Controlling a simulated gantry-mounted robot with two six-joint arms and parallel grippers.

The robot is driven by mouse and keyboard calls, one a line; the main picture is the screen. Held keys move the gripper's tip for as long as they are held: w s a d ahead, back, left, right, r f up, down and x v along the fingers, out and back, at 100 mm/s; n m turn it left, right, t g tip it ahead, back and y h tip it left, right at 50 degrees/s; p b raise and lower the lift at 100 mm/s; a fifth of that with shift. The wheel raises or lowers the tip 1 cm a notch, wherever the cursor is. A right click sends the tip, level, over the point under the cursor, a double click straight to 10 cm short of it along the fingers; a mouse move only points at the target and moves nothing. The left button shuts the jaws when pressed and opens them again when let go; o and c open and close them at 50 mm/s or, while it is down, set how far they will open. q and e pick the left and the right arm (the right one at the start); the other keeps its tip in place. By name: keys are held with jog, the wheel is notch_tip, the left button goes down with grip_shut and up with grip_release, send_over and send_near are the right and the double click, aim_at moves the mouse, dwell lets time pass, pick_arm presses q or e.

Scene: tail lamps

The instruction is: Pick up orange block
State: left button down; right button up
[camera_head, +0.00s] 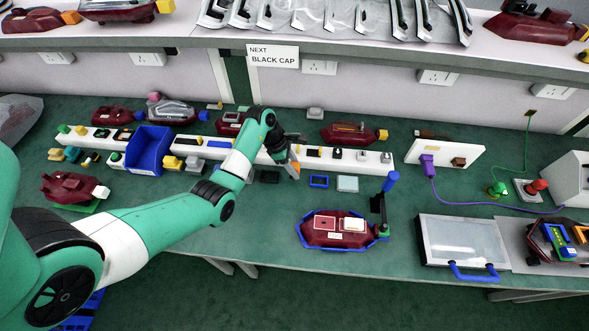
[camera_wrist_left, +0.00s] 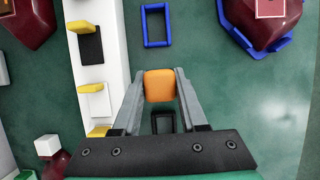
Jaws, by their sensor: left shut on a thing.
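The orange block (camera_wrist_left: 159,86) is between the two grey fingertips of my left gripper (camera_wrist_left: 160,88) in the left wrist view, and the gripper is shut on it. In the head view my left gripper (camera_head: 293,167) is at the front edge of the long white rail, left of the blue frame (camera_head: 319,181). There the block is mostly hidden by the gripper and too small to make out well. My right gripper is in neither view.
The white rail (camera_head: 345,157) carries several small parts and runs across the green table. A dark frame (camera_wrist_left: 164,121) lies below the gripper. A red lamp in a blue holder (camera_head: 340,233) stands front right. A blue bin (camera_head: 149,150) stands left. A sign reads "NEXT BLACK CAP" (camera_head: 272,56).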

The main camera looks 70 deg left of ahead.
pick_arm(q)
jog(key=s+d+r+p, duration=0.3)
jog(key=d+r+p, duration=0.3)
jog(key=d+r, duration=0.3)
jog(key=d, duration=0.4)
jog(key=shift+s+d+r, duration=0.2)
jog(key=shift+s, duration=0.1)
jog(key=c, duration=1.1)
grip_release()
jog(key=shift+c, duration=0.2)
grip_shut()
